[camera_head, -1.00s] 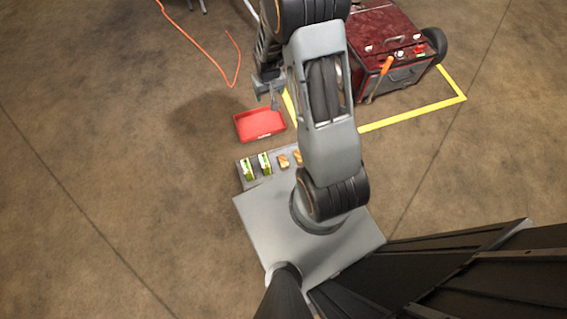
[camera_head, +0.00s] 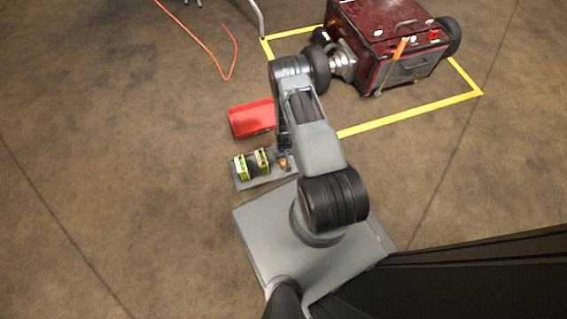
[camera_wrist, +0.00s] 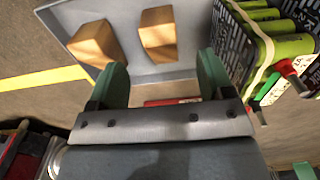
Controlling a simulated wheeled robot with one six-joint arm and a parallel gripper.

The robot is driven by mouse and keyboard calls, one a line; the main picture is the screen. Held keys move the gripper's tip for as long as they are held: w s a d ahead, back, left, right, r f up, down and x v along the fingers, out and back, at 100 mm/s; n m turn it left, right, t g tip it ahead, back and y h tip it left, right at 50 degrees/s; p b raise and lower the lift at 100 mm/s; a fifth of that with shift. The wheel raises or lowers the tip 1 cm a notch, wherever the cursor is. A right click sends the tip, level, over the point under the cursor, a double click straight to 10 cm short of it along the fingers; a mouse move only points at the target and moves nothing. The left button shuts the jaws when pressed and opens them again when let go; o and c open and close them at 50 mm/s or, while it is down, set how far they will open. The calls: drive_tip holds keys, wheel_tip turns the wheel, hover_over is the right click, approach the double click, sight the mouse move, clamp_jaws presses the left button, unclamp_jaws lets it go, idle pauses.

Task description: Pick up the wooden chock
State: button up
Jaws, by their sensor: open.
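Two wooden chocks lie side by side on a grey tray (camera_wrist: 60,22) in the wrist view, a left one (camera_wrist: 97,42) and a right one (camera_wrist: 157,33). My gripper (camera_wrist: 162,68) is open and empty, its two green finger pads spread apart. The right chock is just beyond the gap between the fingertips; the left one is further to the left. Neither chock is between the pads. In the head view one chock (camera_head: 284,165) shows at the tray's right end, partly covered by my arm.
Green-and-black battery packs (camera_wrist: 262,45) stand on the tray, close to the right finger; they also show in the head view (camera_head: 252,163). A red bin (camera_head: 250,120) lies behind the tray. A red wheeled cart (camera_head: 385,45) stands on a yellow-marked floor area. An orange cable (camera_head: 205,50) lies at upper left.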

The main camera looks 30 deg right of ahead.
sight(284, 163)
drive_tip(key=shift+s+f+b, duration=0.1)
drive_tip(key=shift+f+b, duration=2.15)
drive_tip(key=shift+f, duration=1.85)
drive_tip(key=c, duration=1)
